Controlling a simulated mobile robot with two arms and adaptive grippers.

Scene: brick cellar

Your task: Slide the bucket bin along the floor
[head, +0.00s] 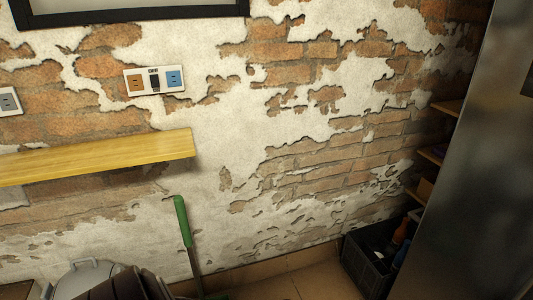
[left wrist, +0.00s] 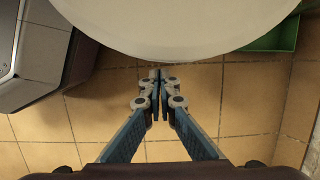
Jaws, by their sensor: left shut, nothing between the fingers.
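The bucket bin (head: 88,272) shows at the bottom left of the head view as a pale grey rounded top with a handle, cut off by the frame edge and partly covered by a dark brown form. In the left wrist view a large off-white rounded body, which looks like the bin (left wrist: 180,25), fills the top middle. My left gripper (left wrist: 158,76) is shut and empty, its fingertips at the bin's lower edge in the picture. I cannot tell whether they touch it. My right gripper is in neither view.
A green handle (head: 182,221) stands upright near the wall. A green tray-like thing (left wrist: 277,38) lies right of the bin. A dark crate (head: 369,262) holds items at the right. A wooden shelf (head: 100,158) juts out at left. Tiled floor (head: 305,278) is clear before the crate.

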